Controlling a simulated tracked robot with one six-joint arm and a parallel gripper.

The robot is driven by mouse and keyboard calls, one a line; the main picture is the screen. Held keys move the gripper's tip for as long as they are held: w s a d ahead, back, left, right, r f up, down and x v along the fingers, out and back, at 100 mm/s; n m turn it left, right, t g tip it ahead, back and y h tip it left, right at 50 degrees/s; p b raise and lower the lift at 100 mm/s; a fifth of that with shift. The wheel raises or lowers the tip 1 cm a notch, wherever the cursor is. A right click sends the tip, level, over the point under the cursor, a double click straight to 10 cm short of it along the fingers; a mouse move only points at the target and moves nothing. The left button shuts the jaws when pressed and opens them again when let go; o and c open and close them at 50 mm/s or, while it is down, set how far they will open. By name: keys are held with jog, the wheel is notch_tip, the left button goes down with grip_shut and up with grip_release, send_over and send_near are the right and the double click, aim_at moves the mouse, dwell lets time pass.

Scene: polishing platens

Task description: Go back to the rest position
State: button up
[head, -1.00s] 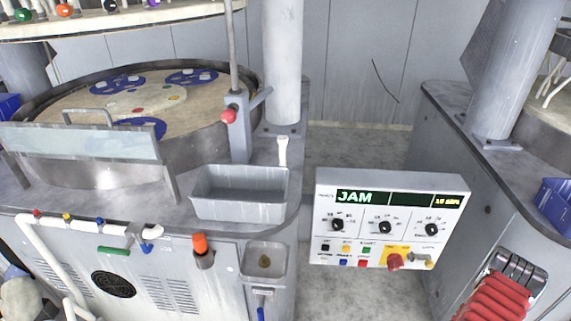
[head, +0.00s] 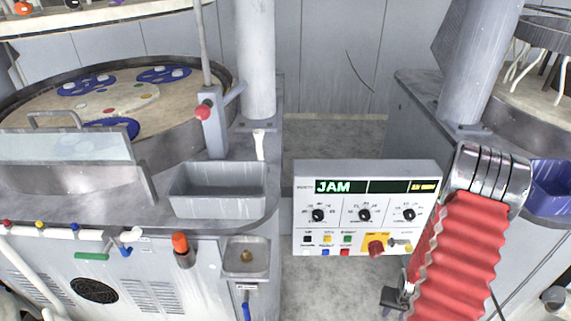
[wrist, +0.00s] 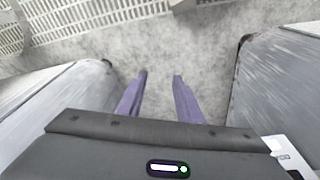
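My gripper (wrist: 160,76) shows in the wrist view as two purple fingers. They are spread apart with bare grey floor between and beyond them, so it is open and empty. In the head view my arm's red bellows and metal joint rise at the lower right, in front of the right machine. The gripper itself cannot be made out clearly there. The fingers point down into the gap between two grey machine sides in the wrist view.
The control panel (head: 368,170) reading JAM stands close left of my arm. A grey bin (head: 217,193) sits on the left machine's ledge beside the platen (head: 150,118). A blue bin (head: 552,190) is behind my arm. Floor (head: 335,285) lies open between the machines.

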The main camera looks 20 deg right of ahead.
jog(key=a+r+n+t, duration=0.1)
jog(key=a+r+n, duration=0.1)
jog(key=a+r, duration=0.8)
jog(key=s+a+r+n+t, duration=0.1)
jog(key=a+r+n, duration=0.1)
jog(key=a+r, duration=0.9)
jog(key=s+a+r+n+t+y, duration=0.1)
jog(key=a+r, duration=0.9)
jog(key=r, duration=1.5)
jog(key=shift+s+a+r+n+t, duration=0.2)
jog(key=shift+n+t, duration=0.4)
jog(key=shift+n, duration=0.5)
